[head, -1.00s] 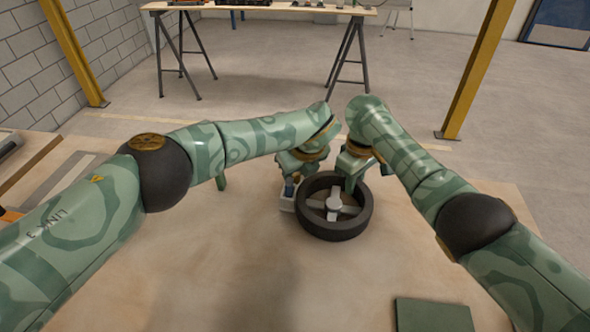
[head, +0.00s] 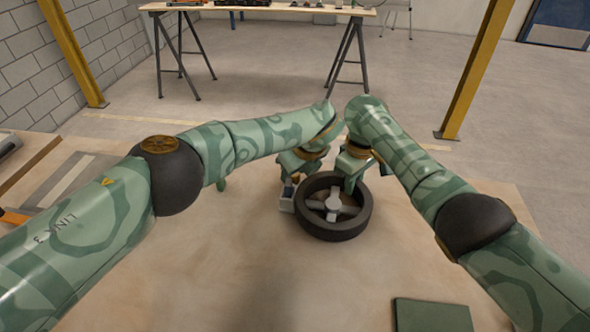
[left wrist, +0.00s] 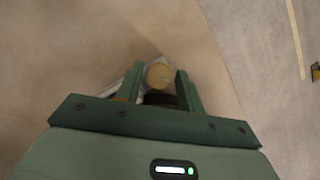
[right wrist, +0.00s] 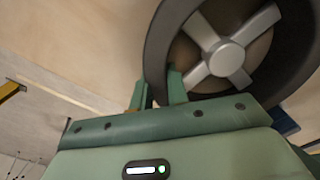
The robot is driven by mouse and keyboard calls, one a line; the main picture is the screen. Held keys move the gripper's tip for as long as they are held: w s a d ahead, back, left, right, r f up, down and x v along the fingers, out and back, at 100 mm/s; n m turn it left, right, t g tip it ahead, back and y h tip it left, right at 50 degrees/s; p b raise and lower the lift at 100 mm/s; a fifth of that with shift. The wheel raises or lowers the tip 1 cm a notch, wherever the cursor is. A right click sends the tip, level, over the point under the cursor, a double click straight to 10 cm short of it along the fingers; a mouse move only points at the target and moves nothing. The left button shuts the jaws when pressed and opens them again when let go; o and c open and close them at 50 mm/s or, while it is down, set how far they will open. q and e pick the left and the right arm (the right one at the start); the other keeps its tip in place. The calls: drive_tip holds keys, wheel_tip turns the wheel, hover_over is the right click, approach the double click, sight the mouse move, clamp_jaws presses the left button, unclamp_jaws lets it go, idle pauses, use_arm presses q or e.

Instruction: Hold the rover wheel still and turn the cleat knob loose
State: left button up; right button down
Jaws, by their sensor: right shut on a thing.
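The rover wheel (head: 363,217) lies flat on the sandbed, with a black tyre and grey spokes around a hub; it also shows in the right wrist view (right wrist: 228,58). My right gripper (head: 350,186) is shut on the wheel's tyre wall at its far side, one finger inside the rim (right wrist: 160,85). The cleat knob (left wrist: 158,75), round and brass-coloured, sits between the fingertips of my left gripper (left wrist: 158,82). Slim gaps show on both sides, so that gripper looks open around the knob. In the head view the left gripper (head: 292,180) is at the wheel's left, and the knob is hidden.
A green square plate (head: 432,315) lies at the front right. Bars and an orange-handled tool (head: 14,217) lie at the left edge. The sandy middle front is clear.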

use_arm(q)
drive_tip(key=v, duration=0.7)
drive_tip(key=shift+r, duration=0.15)
drive_tip(key=a+r+m+h, duration=0.3)
drive_tip(key=a+m, duration=0.4)
drive_tip(key=a, duration=0.1)
drive_tip(key=d+f+m, duration=0.1)
drive_tip(key=f+m, duration=0.1)
drive_tip(key=f, duration=0.1)
drive_tip(key=w+d+f+m+h, duration=0.1)
drive_tip(key=d+f+m, duration=0.1)
drive_tip(key=f, duration=0.1)
drive_tip(key=d+f+m+h, duration=0.1)
drive_tip(key=d+f+m, duration=0.1)
drive_tip(key=f, duration=0.2)
drive_tip(key=shift+w+d+f+m+t, duration=0.15)
drive_tip(key=shift+w+d+m+t, duration=0.15)
drive_tip(key=shift+w, duration=0.1)
